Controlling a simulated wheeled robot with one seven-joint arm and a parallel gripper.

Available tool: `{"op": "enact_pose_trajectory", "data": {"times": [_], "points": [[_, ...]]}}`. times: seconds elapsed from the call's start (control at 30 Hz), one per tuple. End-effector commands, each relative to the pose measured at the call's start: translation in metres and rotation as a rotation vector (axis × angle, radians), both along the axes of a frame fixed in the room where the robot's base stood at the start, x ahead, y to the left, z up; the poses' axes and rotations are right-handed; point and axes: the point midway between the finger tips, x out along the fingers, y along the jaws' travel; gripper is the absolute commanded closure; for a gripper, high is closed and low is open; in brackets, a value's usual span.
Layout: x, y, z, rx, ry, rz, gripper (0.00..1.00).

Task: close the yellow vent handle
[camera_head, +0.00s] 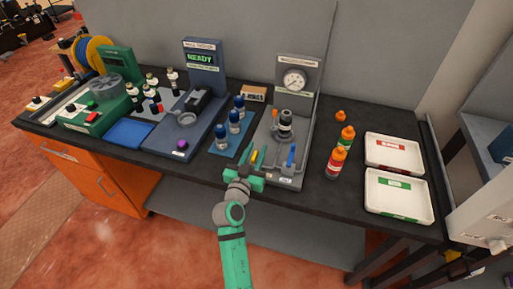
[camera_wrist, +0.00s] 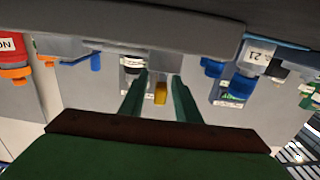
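The yellow vent handle (camera_head: 254,156) is a small yellow piece near the front left of the grey gauge station (camera_head: 297,165). In the wrist view the yellow handle (camera_wrist: 160,92) appears between the two green fingers, with a gap on each side. My gripper (camera_head: 250,164) is at the station's front edge, close to the handle. It also shows in the wrist view (camera_wrist: 160,98) with its fingers apart and nothing held. I cannot tell whether the fingertips reach around the handle. A blue handle (camera_head: 291,156) stands to the right and an orange one (camera_head: 274,115) farther back.
A dark-capped bottle (camera_head: 285,124) stands in the station below a round gauge (camera_head: 294,79). Several blue-capped bottles (camera_head: 234,122) stand on a blue mat to the left.

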Motion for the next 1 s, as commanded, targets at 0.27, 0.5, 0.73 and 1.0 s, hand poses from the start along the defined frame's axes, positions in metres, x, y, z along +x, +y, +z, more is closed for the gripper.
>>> {"op": "enact_pose_trajectory", "data": {"times": [0.27, 0.5, 0.73, 1.0], "points": [[-0.050, 0.018, -0.002, -0.001, 0.003, 0.002, 0.70], [-0.078, 0.030, -0.001, -0.001, 0.003, 0.005, 0.70], [-0.085, 0.033, 0.000, -0.001, 0.001, 0.004, 0.70], [-0.085, 0.032, 0.000, -0.001, 0.001, 0.003, 0.70]]}}
